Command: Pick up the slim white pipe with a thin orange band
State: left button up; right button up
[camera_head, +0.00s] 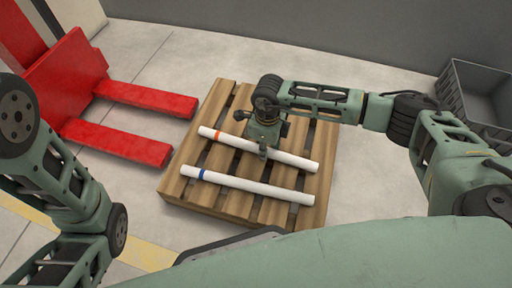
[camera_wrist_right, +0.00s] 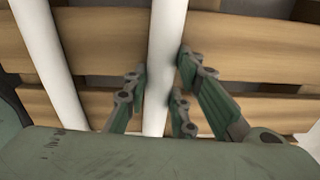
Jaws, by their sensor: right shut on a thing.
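The slim white pipe with a thin orange band (camera_head: 295,161) lies across a wooden pallet (camera_head: 222,158), its band near the left end. My right gripper (camera_head: 263,150) is above its middle, shut on it. In the right wrist view, the fingers (camera_wrist_right: 160,84) stand on both sides of a white pipe (camera_wrist_right: 165,35); its band is out of that view. A second white pipe with a blue band (camera_head: 245,185) lies nearer to me on the pallet, apart from the first. My left arm shows at the left, but its gripper is out of view.
A red forklift (camera_head: 75,82) with two fork tines stands left of the pallet. A grey crate (camera_head: 475,92) sits at the far right. Grey floor is clear behind the pallet, and a yellow line (camera_head: 145,252) runs along the near left.

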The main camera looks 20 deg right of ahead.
grip_shut()
jog(key=shift+r, duration=0.1)
